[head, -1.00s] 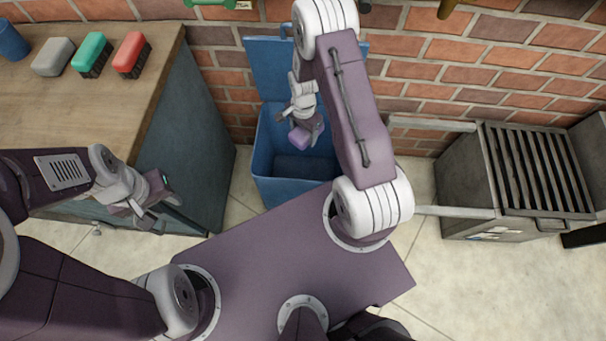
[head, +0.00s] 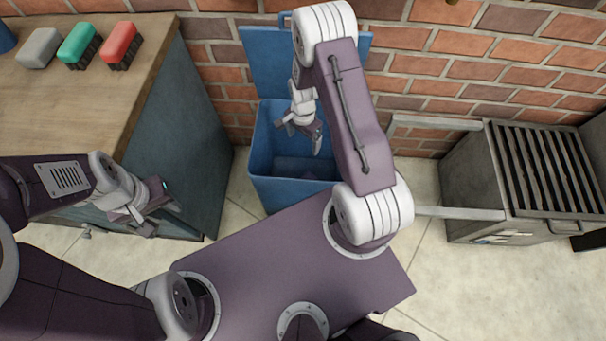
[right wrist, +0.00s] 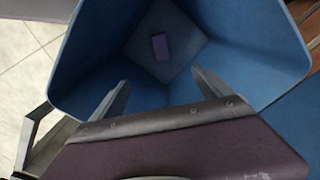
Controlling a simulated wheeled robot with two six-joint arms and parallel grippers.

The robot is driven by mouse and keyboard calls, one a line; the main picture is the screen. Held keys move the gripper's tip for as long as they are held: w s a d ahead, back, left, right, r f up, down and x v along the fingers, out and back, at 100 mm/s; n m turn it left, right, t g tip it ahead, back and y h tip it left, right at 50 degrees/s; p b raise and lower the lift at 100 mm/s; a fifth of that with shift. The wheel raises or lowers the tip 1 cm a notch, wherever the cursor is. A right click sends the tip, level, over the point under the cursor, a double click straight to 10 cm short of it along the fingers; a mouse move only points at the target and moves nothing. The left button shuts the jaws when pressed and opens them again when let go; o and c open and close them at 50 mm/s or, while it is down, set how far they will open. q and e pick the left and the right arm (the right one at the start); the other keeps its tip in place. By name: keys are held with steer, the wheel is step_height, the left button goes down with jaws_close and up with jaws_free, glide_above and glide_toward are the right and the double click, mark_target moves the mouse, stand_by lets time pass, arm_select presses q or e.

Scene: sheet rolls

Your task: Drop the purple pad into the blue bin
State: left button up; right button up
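The purple pad (right wrist: 160,46) lies on the floor of the blue bin (right wrist: 85,62), seen in the right wrist view. In the head view the blue bin (head: 262,150) stands against the brick wall with its lid (head: 265,60) raised, and the pad is at most a dim patch inside. My right gripper (head: 300,138) is over the bin's opening, open and empty; its two spread fingers also show in the right wrist view (right wrist: 160,82), apart from the pad. My left gripper (head: 145,214) is by the counter's front; its finger gap is unclear.
A wooden counter (head: 75,100) at left holds a grey block (head: 38,48), a green brush (head: 80,42) and a red brush (head: 120,42). A grey metal slatted unit (head: 545,170) stands at right. Pale tiled floor lies between.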

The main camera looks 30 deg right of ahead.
step_height(320, 180, up, 9)
steer(key=p, duration=0.3)
stand_by(0.5)
steer(key=a+r+n+t, duration=0.25)
steer(key=a+r, duration=0.25)
steer(key=r, duration=0.7)
steer(key=s+a+r+n+g, duration=0.1)
steer(key=s+n, duration=1)
steer(key=s, duration=0.1)
step_height(320, 180, up, 21)
steer(key=p, duration=2.1)
steer(key=shift+s, duration=0.15)
